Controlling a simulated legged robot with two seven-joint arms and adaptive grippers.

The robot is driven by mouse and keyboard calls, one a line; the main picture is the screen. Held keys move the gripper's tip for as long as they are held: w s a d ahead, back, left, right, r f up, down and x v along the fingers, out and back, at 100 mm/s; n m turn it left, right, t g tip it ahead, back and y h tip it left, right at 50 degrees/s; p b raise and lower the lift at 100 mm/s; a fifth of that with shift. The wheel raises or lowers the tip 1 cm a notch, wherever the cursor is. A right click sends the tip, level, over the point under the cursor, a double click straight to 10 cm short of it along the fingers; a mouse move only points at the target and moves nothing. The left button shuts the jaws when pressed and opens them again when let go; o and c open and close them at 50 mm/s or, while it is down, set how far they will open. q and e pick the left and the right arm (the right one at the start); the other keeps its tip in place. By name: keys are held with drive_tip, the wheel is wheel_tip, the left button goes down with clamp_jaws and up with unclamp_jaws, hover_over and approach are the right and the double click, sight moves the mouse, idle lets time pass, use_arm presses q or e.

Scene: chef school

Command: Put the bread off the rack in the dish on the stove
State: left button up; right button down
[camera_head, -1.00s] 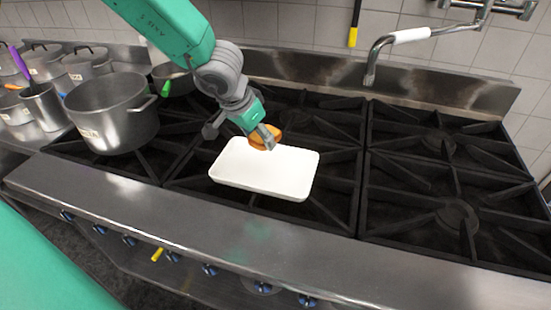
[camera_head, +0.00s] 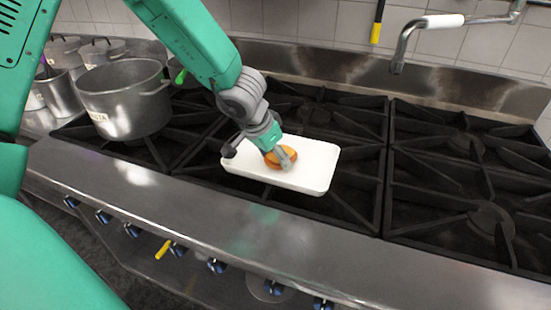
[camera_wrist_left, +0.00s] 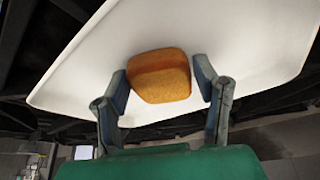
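The bread (camera_head: 280,157) is a small orange-brown piece. It is over the middle of the white rectangular dish (camera_head: 318,170), which sits on the stove grates. I cannot tell whether the bread touches the dish floor. My right gripper is not in view, and neither is the rack.
A large metal pot (camera_head: 125,100) stands on the stove left of my left arm, with more pots behind it. The black grates (camera_head: 455,170) to the right are empty. A wall faucet (camera_head: 400,50) hangs over the back. The steel front ledge (camera_head: 200,215) is clear.

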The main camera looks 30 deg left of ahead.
use_arm(q)
drive_tip(key=shift+o, duration=0.8)
drive_tip(key=shift+d+r, duration=0.1)
drive_tip(key=shift+d, duration=0.3)
drive_tip(key=shift+d+r, duration=0.15)
drive_tip(key=shift+r, duration=0.15)
drive_tip(key=p+v, duration=0.7)
drive_tip(key=v, duration=0.4)
drive_tip(key=shift+s+r, duration=0.15)
drive_tip(key=shift+s, duration=0.05)
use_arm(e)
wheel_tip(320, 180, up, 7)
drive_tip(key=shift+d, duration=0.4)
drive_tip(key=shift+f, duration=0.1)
use_arm(q)
drive_tip(key=shift+a, duration=0.35)
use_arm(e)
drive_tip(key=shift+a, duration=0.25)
